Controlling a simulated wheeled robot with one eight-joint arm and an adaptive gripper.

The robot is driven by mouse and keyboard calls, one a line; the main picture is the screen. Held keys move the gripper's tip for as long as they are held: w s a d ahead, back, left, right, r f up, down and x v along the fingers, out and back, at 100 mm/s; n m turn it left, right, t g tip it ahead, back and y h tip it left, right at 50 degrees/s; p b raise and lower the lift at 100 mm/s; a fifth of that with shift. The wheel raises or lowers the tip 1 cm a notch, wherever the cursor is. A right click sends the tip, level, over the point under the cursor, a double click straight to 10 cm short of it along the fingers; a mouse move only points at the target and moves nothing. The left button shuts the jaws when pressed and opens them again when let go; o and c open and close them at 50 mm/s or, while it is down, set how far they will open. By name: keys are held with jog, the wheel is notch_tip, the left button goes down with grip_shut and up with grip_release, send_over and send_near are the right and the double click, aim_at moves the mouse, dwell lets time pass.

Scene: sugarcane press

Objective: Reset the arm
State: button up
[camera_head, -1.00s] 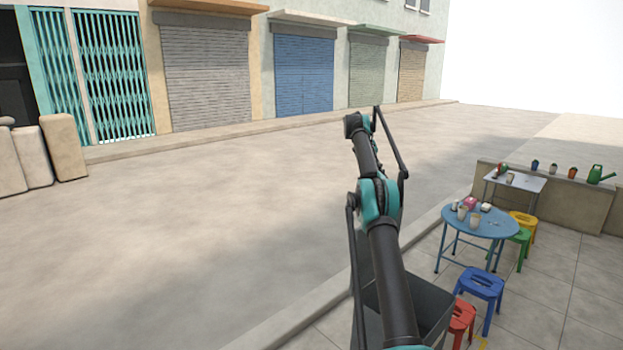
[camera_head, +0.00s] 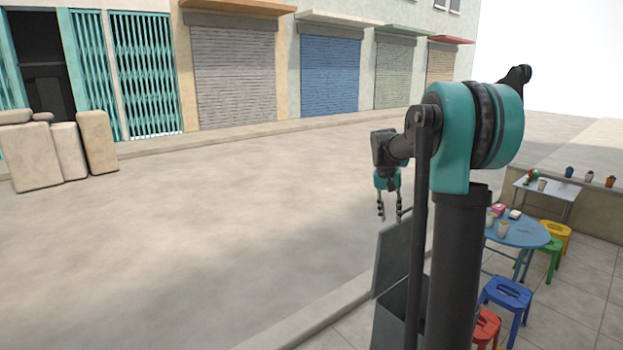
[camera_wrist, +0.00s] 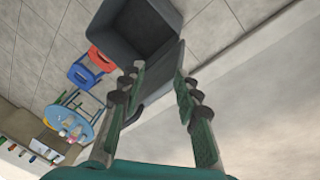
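My arm rises at the right of the head view, with its teal elbow high and the forearm folded so that the wrist sits left of the upright link. My gripper (camera_head: 390,212) hangs below the wrist with its fingers pointing down, in front of the pavement and road. In the wrist view, the fingers of my gripper (camera_wrist: 161,58) stand apart with nothing between them. A dark grey open box (camera_wrist: 135,22) shows beyond the fingertips, and part of it also shows below my gripper in the head view (camera_head: 394,262).
A round blue table (camera_head: 522,234) with cups stands right of my arm. Near it are a blue stool (camera_head: 507,292), a red stool (camera_head: 485,327), green and yellow stools, and a small grey table (camera_head: 546,190). Pale sacks (camera_head: 97,142) stand far left. The road is clear.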

jog(key=s+a+f+n+t, duration=0.1)
jog(key=s+f, duration=0.4)
jog(key=s, duration=0.5)
jog(key=s+a+f+n+t+y, duration=0.1)
jog(key=s+a+f, duration=0.2)
jog(key=s+f, duration=0.3)
jog(key=s+a+f+n+t+y, duration=0.1)
jog(key=s+a+f, duration=0.2)
jog(key=s, duration=1.2)
notch_tip(320, 180, down, 3)
jog(key=shift+s+r+n+t, duration=0.1)
jog(key=shift+s+n+t, duration=0.2)
jog(key=shift+n+t, duration=0.1)
jog(key=shift+d, duration=0.2)
